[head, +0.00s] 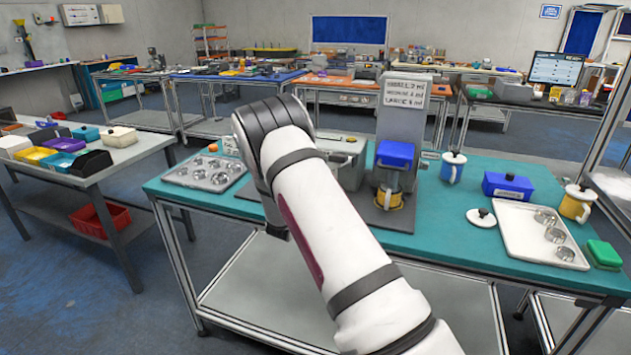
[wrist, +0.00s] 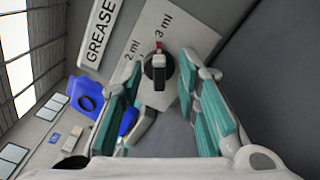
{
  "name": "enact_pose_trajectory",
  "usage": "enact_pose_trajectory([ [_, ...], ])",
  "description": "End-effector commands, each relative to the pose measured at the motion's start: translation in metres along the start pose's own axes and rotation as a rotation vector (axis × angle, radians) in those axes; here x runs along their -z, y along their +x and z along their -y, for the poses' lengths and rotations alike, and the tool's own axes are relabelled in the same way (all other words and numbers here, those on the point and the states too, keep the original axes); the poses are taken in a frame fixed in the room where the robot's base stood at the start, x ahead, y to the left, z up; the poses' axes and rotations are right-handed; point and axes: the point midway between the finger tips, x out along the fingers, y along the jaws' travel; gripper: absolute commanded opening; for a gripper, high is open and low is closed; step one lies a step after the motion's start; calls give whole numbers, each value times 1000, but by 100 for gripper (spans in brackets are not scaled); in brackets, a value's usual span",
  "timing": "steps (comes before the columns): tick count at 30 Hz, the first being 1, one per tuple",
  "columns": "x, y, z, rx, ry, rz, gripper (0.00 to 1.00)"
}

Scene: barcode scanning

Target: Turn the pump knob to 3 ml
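In the wrist view the black pump knob (wrist: 158,72) sits on a pale plate (wrist: 183,32) marked "2 ml" and "3 ml". A red mark is at the knob's upper end, just below the "3 ml" print; "2 ml" is further left. My gripper (wrist: 161,68) is open, with one teal finger on each side of the knob. A gap shows between the knob and each finger, and nothing is held. In the head view my arm hides the knob and my gripper.
A "GREASE" label (wrist: 98,35) is beside the plate. In the head view a sign (head: 406,91) lists small 2 ml, medium 3 ml, large 4 ml. A yellow cup (head: 389,199) stands below a blue block (head: 395,154). Trays and mugs are on the teal bench (head: 440,235).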

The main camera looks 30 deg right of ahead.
Motion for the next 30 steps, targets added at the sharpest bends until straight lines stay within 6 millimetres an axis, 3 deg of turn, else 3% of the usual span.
enact_pose_trajectory([
  [5, 1, -13, -1, 0, -1, -3, 30],
  [15, 1, -79, 0, 0, -2, -4, 30],
  [21, 1, -109, 0, 0, 0, -2, 30],
  [30, 0, -121, 0, 1, 0, 0, 30],
])
